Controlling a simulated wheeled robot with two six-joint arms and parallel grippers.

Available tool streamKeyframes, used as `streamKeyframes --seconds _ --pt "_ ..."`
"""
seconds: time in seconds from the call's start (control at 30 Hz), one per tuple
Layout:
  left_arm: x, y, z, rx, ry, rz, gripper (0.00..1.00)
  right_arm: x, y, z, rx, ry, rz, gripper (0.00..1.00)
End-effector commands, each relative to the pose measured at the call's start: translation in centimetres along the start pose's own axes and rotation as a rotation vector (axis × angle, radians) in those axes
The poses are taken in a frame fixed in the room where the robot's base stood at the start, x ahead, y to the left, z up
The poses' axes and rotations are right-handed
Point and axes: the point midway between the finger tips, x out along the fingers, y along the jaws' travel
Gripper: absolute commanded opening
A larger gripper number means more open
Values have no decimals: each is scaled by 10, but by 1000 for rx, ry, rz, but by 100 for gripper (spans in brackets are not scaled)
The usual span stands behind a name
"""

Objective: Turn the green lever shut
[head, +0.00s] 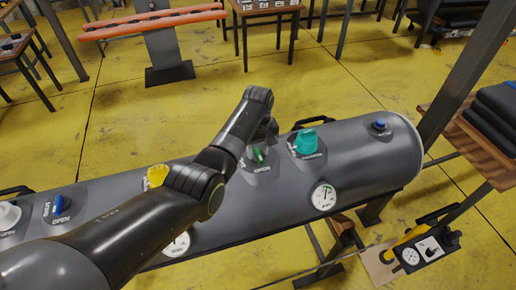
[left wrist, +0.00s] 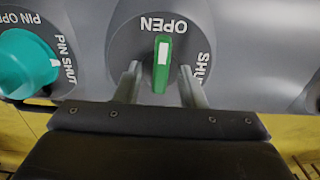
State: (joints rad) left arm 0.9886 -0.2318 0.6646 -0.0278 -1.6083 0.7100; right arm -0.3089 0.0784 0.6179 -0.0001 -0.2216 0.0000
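The green lever (head: 258,155) sits on a round plate on top of the grey tank (head: 290,190). In the left wrist view the green lever (left wrist: 161,75) stands upright, lined up with the word OPEN, with SHUT to its right. My left gripper (head: 268,133) is over the lever in the head view. In the left wrist view its two fingers (left wrist: 160,70) are spread, one on each side of the lever, with visible gaps. The left arm crosses the tank and hides part of it. My right gripper is not in view.
A teal knob (head: 307,142) marked PIN stands close to the lever. A yellow knob (head: 156,175), blue knobs (head: 381,125) and a pressure gauge (head: 324,195) are also on the tank. A wooden table (head: 470,140) with black stacked items stands at right.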

Motion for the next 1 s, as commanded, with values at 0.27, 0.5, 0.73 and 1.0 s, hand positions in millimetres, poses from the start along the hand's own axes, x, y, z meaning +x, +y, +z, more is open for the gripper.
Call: streamKeyframes --seconds 0.27,0.5,0.73,1.0 --pt "1 0 0 -1 0 0 36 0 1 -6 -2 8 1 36" --pt "1 0 0 -1 0 0 6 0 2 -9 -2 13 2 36" --pt "1 0 0 2 0 0 0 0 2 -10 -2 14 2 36" --pt "-1 -1 -1 72 1 0 0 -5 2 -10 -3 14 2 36"
